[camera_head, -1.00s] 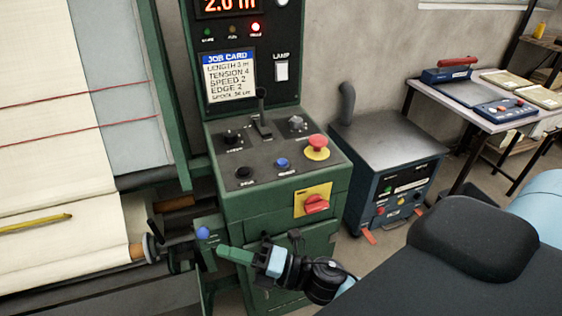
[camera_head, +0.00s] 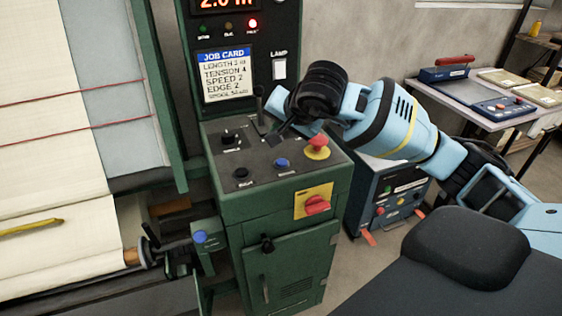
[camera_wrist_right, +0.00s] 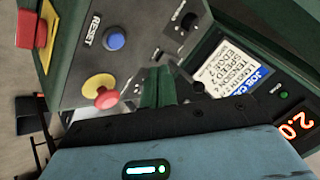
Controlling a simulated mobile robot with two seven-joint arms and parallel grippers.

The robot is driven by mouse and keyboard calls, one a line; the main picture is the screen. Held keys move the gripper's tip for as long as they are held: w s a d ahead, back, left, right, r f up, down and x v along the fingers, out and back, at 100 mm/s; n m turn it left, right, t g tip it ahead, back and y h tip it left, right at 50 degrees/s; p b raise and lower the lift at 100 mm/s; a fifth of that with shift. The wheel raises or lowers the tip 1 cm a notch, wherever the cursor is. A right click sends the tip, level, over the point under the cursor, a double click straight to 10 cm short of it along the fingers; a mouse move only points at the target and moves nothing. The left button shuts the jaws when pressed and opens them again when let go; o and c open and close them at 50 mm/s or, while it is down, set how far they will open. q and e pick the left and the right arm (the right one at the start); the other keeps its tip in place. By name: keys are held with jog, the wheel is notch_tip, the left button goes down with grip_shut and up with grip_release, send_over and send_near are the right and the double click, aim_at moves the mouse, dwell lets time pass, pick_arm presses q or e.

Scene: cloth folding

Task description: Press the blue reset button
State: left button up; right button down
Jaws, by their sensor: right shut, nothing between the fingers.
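The blue reset button (camera_head: 282,163) sits on the sloped top of the green control console (camera_head: 250,210). In the right wrist view the blue button (camera_wrist_right: 116,38) has the label RESET beside it. My right gripper (camera_head: 274,139) is over the console top, behind the reset button, pointing down. In the right wrist view its green fingers (camera_wrist_right: 158,82) are together and empty, apart from the button. Whether the fingertips touch the panel cannot be told. My left gripper is not in view.
A red mushroom button (camera_head: 317,143) is close to the right of my right gripper. A lever (camera_head: 259,105), knobs and a black button (camera_head: 241,173) share the panel. A red switch (camera_head: 317,204) is on the front. Another blue knob (camera_head: 200,237) is at lower left.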

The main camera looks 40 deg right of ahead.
jog(key=shift+w+d+r+h, duration=0.15)
jog(key=shift+d+r+h, duration=0.25)
jog(key=shift+d+r, duration=0.3)
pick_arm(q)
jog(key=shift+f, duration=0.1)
pick_arm(e)
jog(key=shift+f, duration=0.15)
jog(key=b, duration=0.4)
send_over(283, 164)
notch_tip(283, 164, down, 7)
jog(key=shift+f, duration=0.1)
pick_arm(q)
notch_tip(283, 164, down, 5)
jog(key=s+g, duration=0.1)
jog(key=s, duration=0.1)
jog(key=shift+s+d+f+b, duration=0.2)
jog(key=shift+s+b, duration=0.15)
pick_arm(e)
jog(key=shift+f, duration=0.75)
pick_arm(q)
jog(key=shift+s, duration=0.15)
pick_arm(e)
jog(key=shift+f, duration=0.1)
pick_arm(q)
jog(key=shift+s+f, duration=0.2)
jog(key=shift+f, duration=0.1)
pick_arm(e)
jog(key=shift+f, duration=0.3)
